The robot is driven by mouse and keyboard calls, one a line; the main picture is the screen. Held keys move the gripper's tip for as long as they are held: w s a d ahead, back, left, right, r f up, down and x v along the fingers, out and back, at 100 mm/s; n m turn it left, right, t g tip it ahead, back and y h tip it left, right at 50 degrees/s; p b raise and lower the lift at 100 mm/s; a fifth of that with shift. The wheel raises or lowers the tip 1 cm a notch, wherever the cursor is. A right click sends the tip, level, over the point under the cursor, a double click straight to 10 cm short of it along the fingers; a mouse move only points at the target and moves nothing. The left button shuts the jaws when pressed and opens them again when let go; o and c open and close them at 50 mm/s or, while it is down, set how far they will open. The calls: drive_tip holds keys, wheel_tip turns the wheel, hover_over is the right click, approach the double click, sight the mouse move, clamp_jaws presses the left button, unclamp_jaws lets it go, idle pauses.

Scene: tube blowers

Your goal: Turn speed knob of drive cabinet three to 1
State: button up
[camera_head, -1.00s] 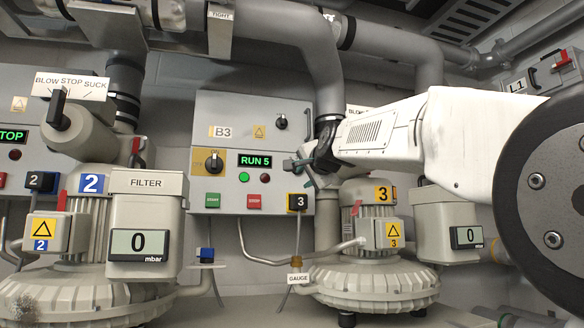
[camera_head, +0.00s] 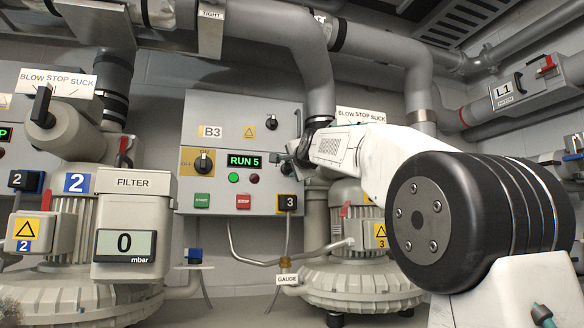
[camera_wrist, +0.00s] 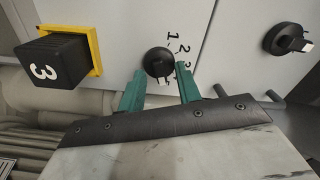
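The grey cabinet (camera_head: 225,115) marked B3 has a "3" tag box (camera_head: 287,202) below it, and its green display (camera_head: 245,161) reads RUN 5. In the wrist view a round black knob (camera_wrist: 158,62) has numerals 1, 2 and 3 printed beside it; its other numerals are hidden. My gripper (camera_wrist: 158,78) has its two teal fingers apart, one on each side of this knob. I cannot tell whether they touch it. In the head view my gripper (camera_head: 291,160) is at the cabinet's right side, and it and my arm hide this knob.
Another black knob (camera_head: 271,122) sits higher on the cabinet and also shows in the wrist view (camera_wrist: 285,38). An on-off switch (camera_head: 204,163) on a yellow plate, a green start button (camera_head: 203,200) and a red stop button (camera_head: 243,202) are left and below. Blower three (camera_head: 357,280) stands below.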

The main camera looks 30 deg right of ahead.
clamp_jaws()
drive_tip(key=shift+n, duration=0.4)
drive_tip(key=n, duration=0.5)
drive_tip(key=shift+n, duration=0.4)
drive_tip(key=n, duration=0.7)
drive_tip(key=shift+w+a+r, duration=0.1)
drive_tip(key=shift+a, duration=0.1)
drive_tip(key=n, duration=0.3)
drive_tip(key=shift+n, duration=0.4)
drive_tip(key=n, duration=0.3)
drive_tip(key=shift+a+n, duration=0.15)
drive_tip(key=shift+n, duration=0.15)
drive_tip(key=n, duration=0.6)
drive_tip(key=shift+f+n, duration=0.2)
drive_tip(key=shift+n, duration=0.2)
